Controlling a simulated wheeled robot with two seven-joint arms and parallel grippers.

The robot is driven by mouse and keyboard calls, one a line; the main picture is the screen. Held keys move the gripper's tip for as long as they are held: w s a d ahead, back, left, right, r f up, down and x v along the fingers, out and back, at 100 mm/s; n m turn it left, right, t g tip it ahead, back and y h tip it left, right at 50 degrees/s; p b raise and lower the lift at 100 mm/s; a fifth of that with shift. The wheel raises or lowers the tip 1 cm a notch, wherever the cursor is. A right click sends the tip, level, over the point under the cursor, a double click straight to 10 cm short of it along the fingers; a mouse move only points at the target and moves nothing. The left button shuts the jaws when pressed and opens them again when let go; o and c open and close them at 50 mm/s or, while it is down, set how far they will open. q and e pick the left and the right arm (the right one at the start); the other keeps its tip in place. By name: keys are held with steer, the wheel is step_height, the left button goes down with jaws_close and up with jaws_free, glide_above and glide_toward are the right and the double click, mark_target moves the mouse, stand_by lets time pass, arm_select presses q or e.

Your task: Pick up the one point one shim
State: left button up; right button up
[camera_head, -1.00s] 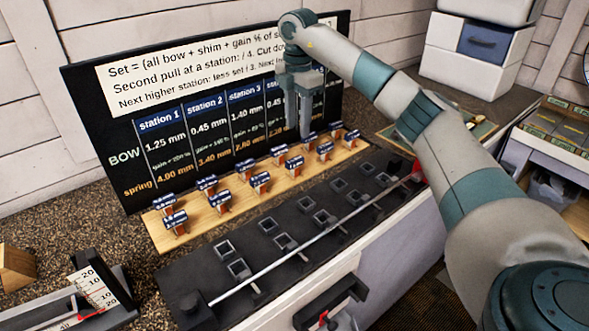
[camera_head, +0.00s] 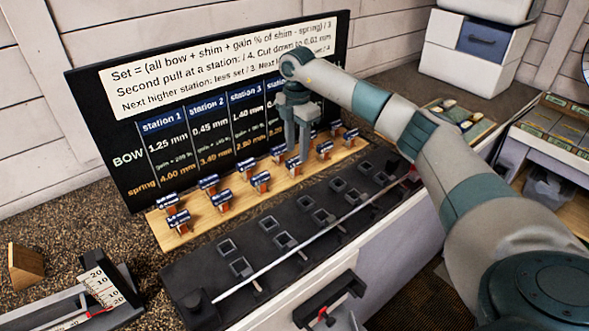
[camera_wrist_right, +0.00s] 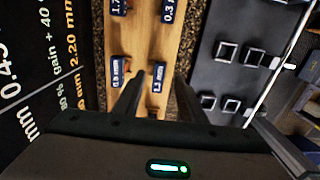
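The shims are small orange-brown pieces with blue labels, standing in two rows on a wooden strip (camera_head: 236,205). In the right wrist view, the shim whose label seems to read 1.1 (camera_wrist_right: 159,79) stands between my right gripper's fingers (camera_wrist_right: 157,92), nearer the right one. Another shim, whose label seems to read 0.9 mm (camera_wrist_right: 121,72), is beside the left finger. My right gripper (camera_head: 297,152) is open and points down over the strip's right half, close above the shims. A shim (camera_head: 294,168) shows just under its fingertips. My left gripper is not in view.
A black board (camera_head: 112,170) with bow and spring figures stands behind the strip. A black rail with square sockets (camera_head: 268,225) and a thin metal rod (camera_head: 300,250) lies in front. A gauge with a scale (camera_head: 103,288) and a wooden block (camera_head: 25,266) are at left.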

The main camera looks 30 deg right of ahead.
mark_target(294, 159)
steer(key=f+p, duration=0.2)
steer(key=f, duration=0.1)
steer(key=shift+a+f, duration=0.25)
steer(key=shift+a, duration=0.15)
steer(key=shift+w+f, duration=0.1)
steer(key=shift+f, duration=0.55)
jaws_close()
